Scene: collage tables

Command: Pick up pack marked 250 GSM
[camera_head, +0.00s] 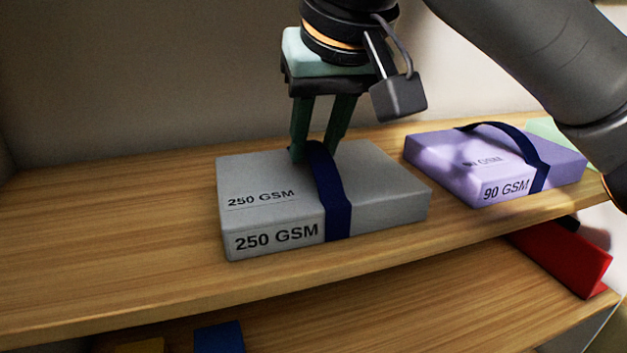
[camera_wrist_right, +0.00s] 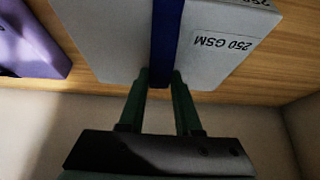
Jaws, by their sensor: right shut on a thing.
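The grey pack marked 250 GSM (camera_head: 270,212) sits on the wooden shelf, with a dark blue strap (camera_head: 335,195) looped over its middle. My right gripper (camera_head: 318,152) comes down from above, its green fingers shut on the strap near the back of the pack's top. The right wrist view also shows the pack (camera_wrist_right: 215,50), with the fingertips (camera_wrist_right: 160,78) at either side of the strap. The strap stands slightly raised from the top. I cannot tell any clear gap under the pack. My left gripper is not in view.
A purple pack marked 90 GSM (camera_head: 497,165) with its own blue strap lies to the right on the same shelf (camera_head: 110,250). A pale green item (camera_head: 550,131) is behind it. A red item (camera_head: 565,258) is on a lower level. The shelf's left part is clear.

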